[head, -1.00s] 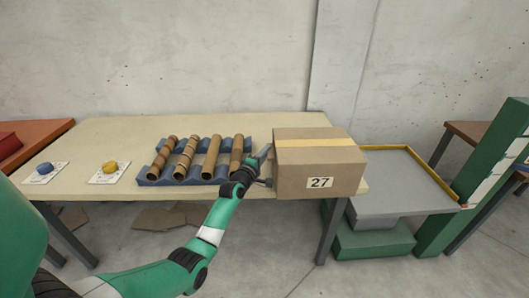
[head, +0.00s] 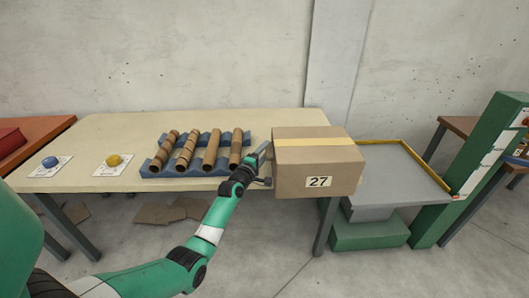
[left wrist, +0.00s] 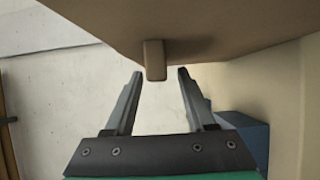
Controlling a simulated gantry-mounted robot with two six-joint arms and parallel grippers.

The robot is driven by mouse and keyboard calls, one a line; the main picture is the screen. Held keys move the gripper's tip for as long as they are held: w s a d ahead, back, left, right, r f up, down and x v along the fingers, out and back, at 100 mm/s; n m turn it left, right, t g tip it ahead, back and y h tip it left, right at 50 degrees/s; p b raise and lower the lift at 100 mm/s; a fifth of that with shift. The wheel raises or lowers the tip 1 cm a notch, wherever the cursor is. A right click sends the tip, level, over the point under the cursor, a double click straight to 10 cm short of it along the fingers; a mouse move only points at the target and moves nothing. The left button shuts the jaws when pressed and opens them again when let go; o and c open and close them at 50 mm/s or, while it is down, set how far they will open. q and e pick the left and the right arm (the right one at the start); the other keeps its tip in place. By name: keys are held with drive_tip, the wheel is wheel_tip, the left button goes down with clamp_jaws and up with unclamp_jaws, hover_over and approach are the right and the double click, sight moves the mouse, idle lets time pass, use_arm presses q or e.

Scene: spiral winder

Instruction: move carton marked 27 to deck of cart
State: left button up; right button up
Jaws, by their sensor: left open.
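The brown carton marked 27 (head: 318,182), with a yellow tape strip on top, is upright at the table's front right corner in the head view. It overlaps the table's front edge; whether it rests on the table is unclear. My left gripper (head: 262,166) is at its left side, open. In the left wrist view the carton (left wrist: 225,25) spans the top, and a small brown tab (left wrist: 154,62) juts from it ahead of the open fingers (left wrist: 155,90), between their tips. The cart's grey deck (head: 395,170) with a yellow rim is right of the carton and is bare. My right gripper is not visible.
The table (head: 100,140) carries a blue rack (head: 150,172) with several brown tubes, a blue knob (head: 49,162) and a yellow knob (head: 114,160) on cards. A green upright (head: 485,165) stands right of the deck. Another table (head: 455,128) is behind it.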

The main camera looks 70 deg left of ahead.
use_arm(q)
drive_tip(key=shift+s+d, duration=0.1)
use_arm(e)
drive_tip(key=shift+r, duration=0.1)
use_arm(q)
drive_tip(key=p+v, duration=0.5)
drive_tip(key=v, duration=0.6)
drive_tip(key=shift+s+d, duration=0.15)
drive_tip(key=shift+s, duration=0.05)
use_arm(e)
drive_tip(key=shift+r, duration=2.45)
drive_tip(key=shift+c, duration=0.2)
